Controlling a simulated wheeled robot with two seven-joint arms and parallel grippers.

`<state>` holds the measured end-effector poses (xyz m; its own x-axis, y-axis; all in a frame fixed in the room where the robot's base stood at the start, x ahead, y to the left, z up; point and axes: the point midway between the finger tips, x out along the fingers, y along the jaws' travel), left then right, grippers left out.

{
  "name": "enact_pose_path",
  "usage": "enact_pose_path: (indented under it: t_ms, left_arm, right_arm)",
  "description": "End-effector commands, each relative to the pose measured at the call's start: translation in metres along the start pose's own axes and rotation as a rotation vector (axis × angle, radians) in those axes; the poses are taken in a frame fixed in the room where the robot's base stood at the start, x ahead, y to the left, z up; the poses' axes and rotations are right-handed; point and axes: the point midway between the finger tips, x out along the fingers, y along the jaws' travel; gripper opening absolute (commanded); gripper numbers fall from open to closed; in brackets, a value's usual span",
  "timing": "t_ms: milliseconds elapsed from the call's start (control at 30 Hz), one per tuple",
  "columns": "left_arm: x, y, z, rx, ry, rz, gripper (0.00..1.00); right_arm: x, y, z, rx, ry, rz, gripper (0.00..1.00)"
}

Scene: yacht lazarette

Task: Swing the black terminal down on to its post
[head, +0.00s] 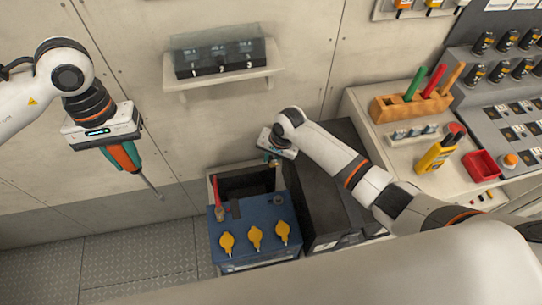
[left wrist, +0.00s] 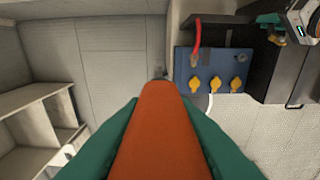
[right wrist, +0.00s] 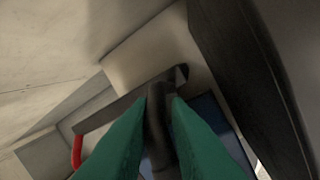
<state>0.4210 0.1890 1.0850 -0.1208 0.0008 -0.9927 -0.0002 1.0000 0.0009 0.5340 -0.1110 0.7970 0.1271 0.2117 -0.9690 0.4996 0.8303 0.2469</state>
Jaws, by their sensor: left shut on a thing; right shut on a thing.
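The blue battery (head: 250,240) with yellow caps sits low in the middle of the head view. A bare post (head: 279,199) shows at its back right corner; a red cable (head: 217,190) ends at its back left. My right gripper (head: 272,160) is above and behind that right corner. In the right wrist view its green fingers are shut on the black terminal (right wrist: 157,115), which stands off the post; the head view mostly hides it. My left gripper (head: 121,156) is shut on an orange-handled screwdriver (head: 150,185), held in the air left of the battery, shaft pointing down right.
A dark box (head: 325,195) stands close on the battery's right. A wall shelf (head: 222,77) with a clear-covered unit is above. The right bench holds an orange tool rack (head: 405,107), a yellow meter (head: 436,155) and a red tray (head: 482,165). Floor at left is clear.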

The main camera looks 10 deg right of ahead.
Motion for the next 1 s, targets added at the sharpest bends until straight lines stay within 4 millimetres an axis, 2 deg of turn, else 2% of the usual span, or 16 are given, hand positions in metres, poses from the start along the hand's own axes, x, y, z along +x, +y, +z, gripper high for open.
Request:
enact_pose_path:
  t_ms: [333, 667, 1000]
  left_arm:
    - [-0.011, 0.0, -0.001, 0.0, -0.001, 0.0, 0.0]
    - [-0.035, 0.0, -0.004, 0.0, -0.001, 0.0, 0.0]
    - [-0.035, 0.0, -0.004, 0.0, -0.001, 0.0, 0.0]
  right_arm:
    - [-0.003, 0.0, -0.005, -0.01, -0.041, 0.032, 0.0]
    - [-0.001, -0.008, -0.02, -0.054, -0.216, 0.142, 0.0]
    - [0.007, -0.016, -0.03, -0.095, -0.387, 0.25, 0.0]
